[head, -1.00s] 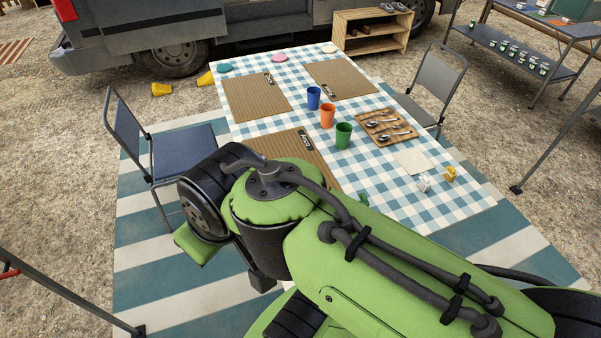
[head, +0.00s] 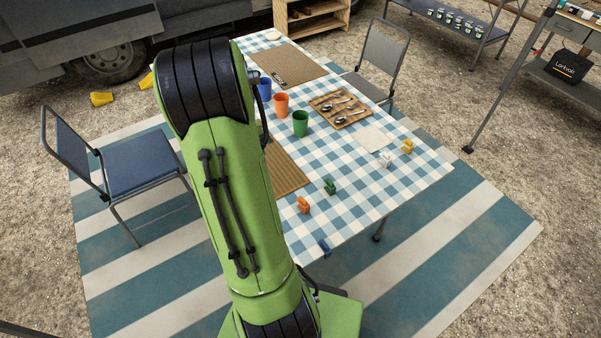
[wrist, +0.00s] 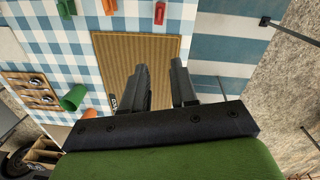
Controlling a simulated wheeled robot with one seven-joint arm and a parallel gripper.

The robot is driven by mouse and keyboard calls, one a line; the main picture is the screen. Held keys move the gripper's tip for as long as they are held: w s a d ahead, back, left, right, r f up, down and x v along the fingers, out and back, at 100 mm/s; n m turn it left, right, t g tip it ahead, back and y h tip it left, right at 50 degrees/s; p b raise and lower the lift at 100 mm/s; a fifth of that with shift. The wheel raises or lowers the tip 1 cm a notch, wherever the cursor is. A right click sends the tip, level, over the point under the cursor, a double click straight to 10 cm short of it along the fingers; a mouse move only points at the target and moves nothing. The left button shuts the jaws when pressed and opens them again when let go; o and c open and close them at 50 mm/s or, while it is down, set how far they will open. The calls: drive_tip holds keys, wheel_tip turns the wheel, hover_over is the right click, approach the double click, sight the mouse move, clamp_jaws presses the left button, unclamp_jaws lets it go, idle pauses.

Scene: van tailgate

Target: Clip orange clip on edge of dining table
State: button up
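The orange clip (head: 303,205) stands on the blue-and-white checkered dining table (head: 345,215), near its front side. A green clip (head: 329,187) is beyond it and a blue clip (head: 324,247) is by the front edge. In the wrist view, the orange clip (wrist: 108,6) is cut by the top border, between a green clip (wrist: 67,7) and a red clip (wrist: 161,10). My gripper (wrist: 160,82) is open and empty, above a brown placemat (wrist: 105,50) and the table's edge. My arm hides the gripper in the head view.
Blue, orange and green cups (head: 300,123) and a cutlery tray (head: 340,108) stand on the table. White (head: 386,160) and yellow (head: 408,146) clips are at the right. Chairs stand at the left (head: 140,165) and far side (head: 378,60). The striped rug's front right is clear.

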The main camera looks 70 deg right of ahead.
drive_tip(key=s+d+f+m+g+y, duration=0.1)
drive_tip(key=s+d+f, duration=0.5)
drive_tip(key=s+f, duration=0.15)
hover_over(304, 200)
wheel_tip(304, 200, down, 4)
drive_tip(key=shift+y, duration=0.3)
wheel_tip(304, 200, down, 10)
drive_tip(key=b, duration=0.7)
drive_tip(key=shift+w+d+r, duration=0.1)
drive_tip(key=shift+r, duration=0.1)
drive_tip(key=shift+r, duration=0.1)
clamp_jaws()
drive_tip(key=shift+r+p, duration=2)
drive_tip(key=shift+r, duration=0.6)
drive_tip(key=shift+f, duration=0.1)
drive_tip(key=shift+g, duration=0.3)
